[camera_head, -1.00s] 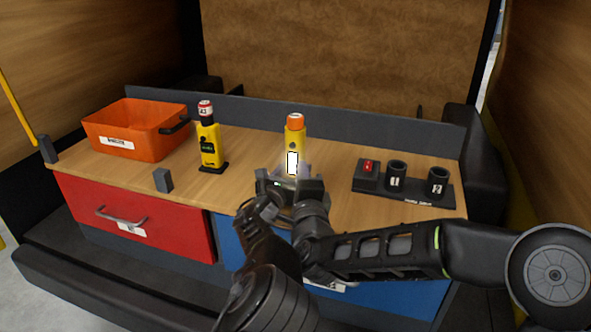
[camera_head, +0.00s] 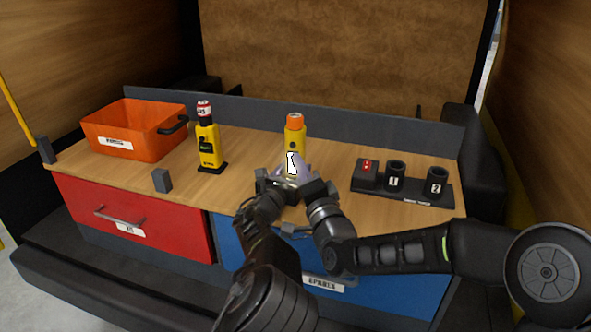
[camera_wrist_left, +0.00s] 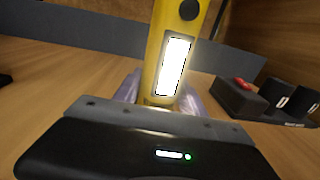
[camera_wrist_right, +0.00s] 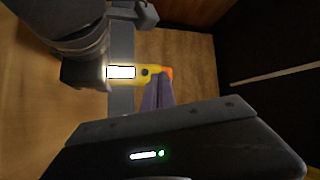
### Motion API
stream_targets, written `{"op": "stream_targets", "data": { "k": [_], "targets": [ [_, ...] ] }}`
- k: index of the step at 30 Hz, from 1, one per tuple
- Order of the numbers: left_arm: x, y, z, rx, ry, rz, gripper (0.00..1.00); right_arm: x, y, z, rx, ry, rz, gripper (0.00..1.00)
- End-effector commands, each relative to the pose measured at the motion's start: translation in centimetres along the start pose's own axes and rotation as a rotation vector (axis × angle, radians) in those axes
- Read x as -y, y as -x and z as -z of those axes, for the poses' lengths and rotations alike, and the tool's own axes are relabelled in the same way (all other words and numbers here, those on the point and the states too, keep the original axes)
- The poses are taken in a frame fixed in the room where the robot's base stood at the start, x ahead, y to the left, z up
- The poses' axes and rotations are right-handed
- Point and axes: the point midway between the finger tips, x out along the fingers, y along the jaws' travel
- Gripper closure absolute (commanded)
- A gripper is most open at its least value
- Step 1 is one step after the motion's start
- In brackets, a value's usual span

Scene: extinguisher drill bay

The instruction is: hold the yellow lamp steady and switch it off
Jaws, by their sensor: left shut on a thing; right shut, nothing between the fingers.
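The yellow lamp (camera_head: 297,133) stands upright on the bench, with an orange top and a glowing white panel. Its dark round button (camera_wrist_left: 189,9) sits above the panel in the left wrist view. My left gripper (camera_wrist_left: 160,92) is shut on the lamp's lower body, one lilac finger on each side. My right gripper (camera_head: 303,163) is shut and empty, close in front of the lamp. In the right wrist view its lilac fingertips (camera_wrist_right: 158,80) are beside the lamp, near the button (camera_wrist_right: 145,72). I cannot tell whether they touch it.
A yellow device (camera_head: 208,147) on a dark base and an orange bin (camera_head: 135,145) stand to the left. A grey block (camera_head: 162,181) is near the front edge. A black holder (camera_head: 408,189) with a red-topped block and two cups is right. Bench wood between is clear.

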Motion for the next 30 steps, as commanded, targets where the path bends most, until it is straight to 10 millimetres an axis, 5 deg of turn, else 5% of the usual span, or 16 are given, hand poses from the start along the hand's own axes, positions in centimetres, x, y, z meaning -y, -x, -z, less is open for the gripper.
{"op": "stream_targets", "data": {
  "k": [3,9,22,30],
  "targets": [
    [0.1,-0.1,-0.4,0.007,0.001,0.002,1.00,0.0,0.4,-2.9,0.102,0.107,0.058,1.00],
    [0.1,-0.1,-0.4,0.007,0.001,0.002,1.00,0.2,0.9,-4.7,0.171,0.184,0.107,1.00],
    [0.0,0.0,-0.3,0.006,0.001,0.000,1.00,0.1,0.5,-4.4,0.168,0.183,0.108,1.00],
    [0.0,0.0,-0.3,0.006,0.001,0.000,1.00,-0.8,-1.6,-3.2,0.165,0.183,0.108,1.00]
  ]
}}
